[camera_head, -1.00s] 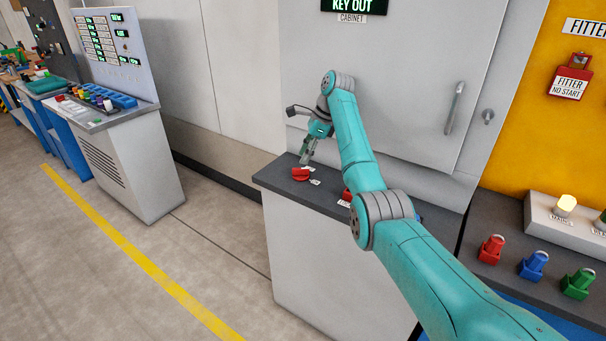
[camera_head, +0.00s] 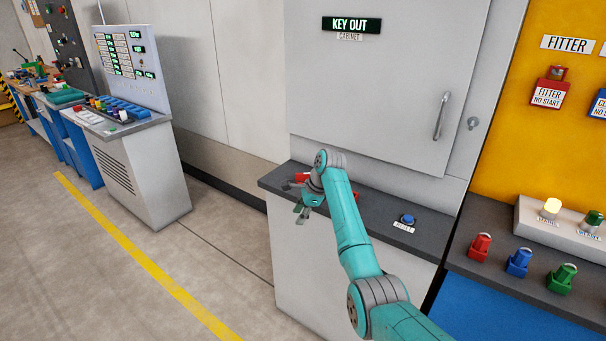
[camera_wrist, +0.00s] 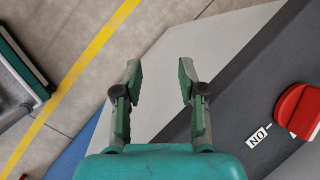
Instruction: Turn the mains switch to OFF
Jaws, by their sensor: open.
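The red rotary switch (camera_head: 302,177) is on the dark counter below the grey cabinet, partly hidden by my wrist in the head view. In the wrist view its red handle (camera_wrist: 298,110) is at the right edge, cut off by the frame. A white label (camera_wrist: 258,135) beside it reads ON, upside down, with a short white mark between label and handle. My gripper (camera_head: 302,213) is open and empty, in front of the counter's front edge and apart from the switch. In the wrist view its two fingers (camera_wrist: 160,78) are spread over the counter's edge and front panel.
The cabinet sign (camera_head: 351,24) reads KEY OUT. A blue button (camera_head: 407,220) sits on the counter (camera_head: 385,240) to the right. Another red part (camera_head: 356,195) is mostly hidden behind my arm. Red, blue and green devices stand further right. The floor left of the counter is clear.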

